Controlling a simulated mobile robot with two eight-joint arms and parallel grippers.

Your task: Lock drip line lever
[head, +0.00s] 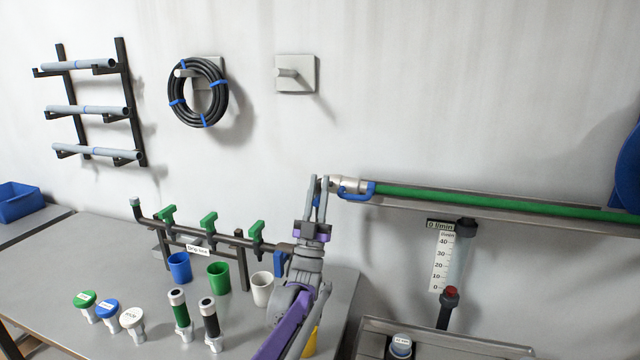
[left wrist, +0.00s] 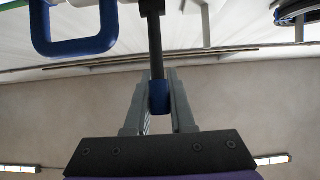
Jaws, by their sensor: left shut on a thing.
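My left gripper (head: 318,184) is raised beside the left end of the green pipe (head: 440,198). That end has a metal coupling (head: 350,186) with a blue loop handle (head: 358,194). In the left wrist view the gripper (left wrist: 158,100) is shut on the blue tip of a dark lever (left wrist: 156,45), which runs up between the fingers. A blue loop (left wrist: 75,45) shows at the upper left there, apart from the fingers. The manifold (head: 225,238) with green valve handles carries a label (head: 197,250) that seems to read "Drip line". My right gripper is out of view.
Blue, green and white cups (head: 219,278) stand under the manifold. A flow gauge (head: 440,262) is on the right. A hose coil (head: 198,92) hangs on the wall.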

